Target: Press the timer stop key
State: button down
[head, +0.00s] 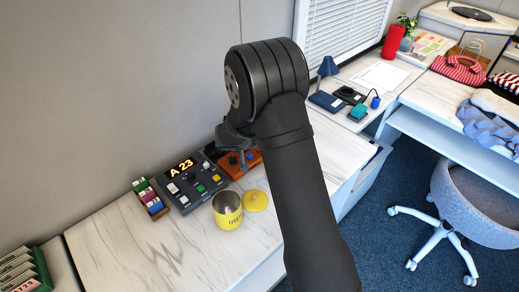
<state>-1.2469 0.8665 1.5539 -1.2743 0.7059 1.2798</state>
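A dark grey console (192,182) with a lit display reading "A 23" and several coloured keys sits on the white marbled counter, left of my arm. An orange-brown device (232,171) with dark knobs and a blue key stands just right of it, partly hidden by my arm. I cannot tell which of the two is the timer, and no stop label is legible. My gripper (241,158) is small and dark beneath my wrist, over or in front of the orange-brown device. Its fingers are largely hidden, so I cannot tell whether they touch anything or are open.
A yellow-and-steel cup (228,211) and a round yellow lid (256,200) stand in front of the console. A small rack of coloured pieces (151,199) is left of it. The counter's front left (120,255) is clear. A grey chair (475,205) stands at right.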

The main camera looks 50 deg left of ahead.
jog(key=shift+f, duration=0.15)
dwell(0.3)
jog(key=shift+f, duration=0.3)
jog(key=shift+f, duration=0.5)
dwell(0.6)
jog(key=shift+r, duration=0.95)
jog(key=shift+r, duration=2.5)
jog(key=shift+f, duration=0.1)
